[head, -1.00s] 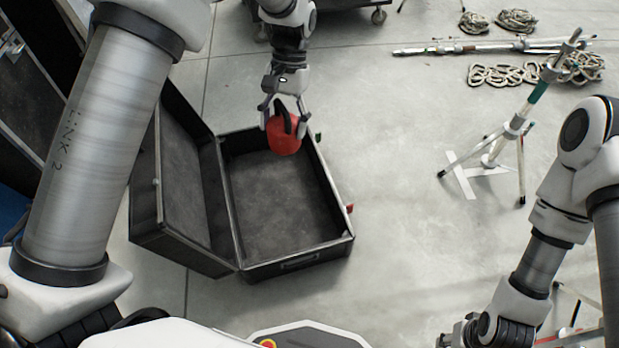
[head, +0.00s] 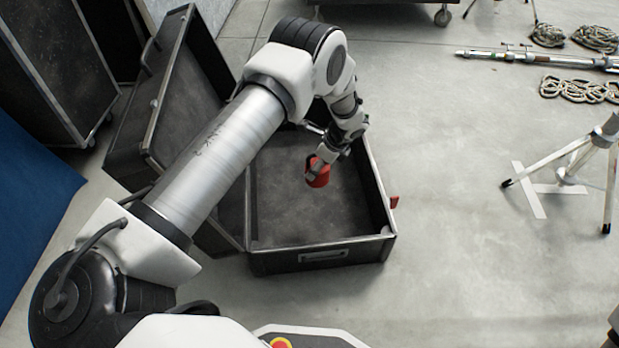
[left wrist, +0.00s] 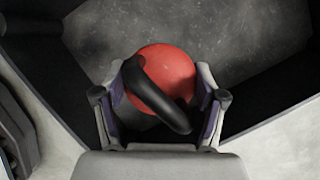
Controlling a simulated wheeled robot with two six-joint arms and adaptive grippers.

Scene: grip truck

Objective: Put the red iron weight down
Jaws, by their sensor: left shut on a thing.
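The red iron weight (head: 319,174) is a round red body with a black handle. My left gripper (head: 318,160) is shut on it and holds it over the open black case (head: 330,255). In the left wrist view the weight (left wrist: 165,70) sits between the two fingers of the gripper (left wrist: 160,108), with its dark handle slanting across it. The case floor shows behind it. I cannot tell whether the weight touches the floor. My left arm hides part of the case and its lid. My right gripper is not in view.
The case's lid (head: 165,105) stands open at the left. A tripod (head: 585,160) stands at the right. Ropes (head: 580,90) and a metal pole (head: 540,57) lie at the back right. Large dark cases (head: 55,70) stand at the left.

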